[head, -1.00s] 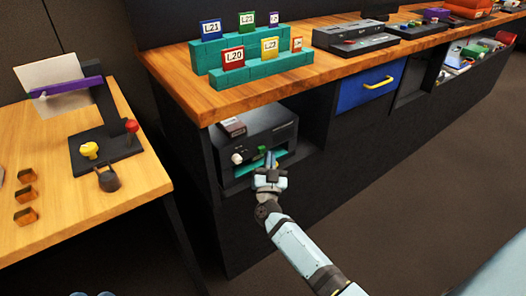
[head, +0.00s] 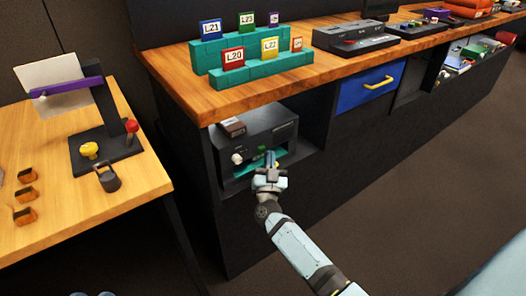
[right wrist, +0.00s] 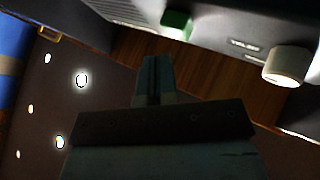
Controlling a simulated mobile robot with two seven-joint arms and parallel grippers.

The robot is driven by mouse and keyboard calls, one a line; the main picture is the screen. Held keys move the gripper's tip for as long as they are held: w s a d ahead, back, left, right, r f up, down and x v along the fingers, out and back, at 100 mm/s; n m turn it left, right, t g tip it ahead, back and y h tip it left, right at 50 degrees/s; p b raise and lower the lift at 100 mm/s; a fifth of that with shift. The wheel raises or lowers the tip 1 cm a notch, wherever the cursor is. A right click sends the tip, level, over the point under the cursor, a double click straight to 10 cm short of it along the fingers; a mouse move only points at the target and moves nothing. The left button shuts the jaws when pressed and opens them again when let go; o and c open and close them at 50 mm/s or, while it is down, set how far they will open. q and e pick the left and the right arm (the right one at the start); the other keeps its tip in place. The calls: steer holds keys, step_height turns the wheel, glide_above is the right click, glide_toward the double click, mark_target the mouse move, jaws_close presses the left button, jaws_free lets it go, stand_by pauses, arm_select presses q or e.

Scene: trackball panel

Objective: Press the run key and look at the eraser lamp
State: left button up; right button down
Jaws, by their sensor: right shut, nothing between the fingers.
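The eraser appears to be the dark box (head: 262,128) in the open bay under the wooden counter. A pale round knob (head: 237,158) is on its front; it also shows in the right wrist view (right wrist: 287,66). A green key (right wrist: 176,24), possibly the run key, stands out from the front in the right wrist view. I cannot pick out a lit lamp. My right gripper (head: 270,160) is shut and empty, close in front of the box. In the right wrist view its fingertips (right wrist: 153,65) are below the green key, and contact cannot be told. My left gripper is not in view.
A small brown-and-white block (head: 232,127) lies on the box. Teal stands with labelled cards (head: 233,58) are on the counter (head: 180,75). A blue drawer (head: 368,87) is to the right. A wooden table (head: 45,170) with a black stand is at left.

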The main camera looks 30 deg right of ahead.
steer(key=shift+w, duration=0.1)
steer(key=shift+w, duration=0.35)
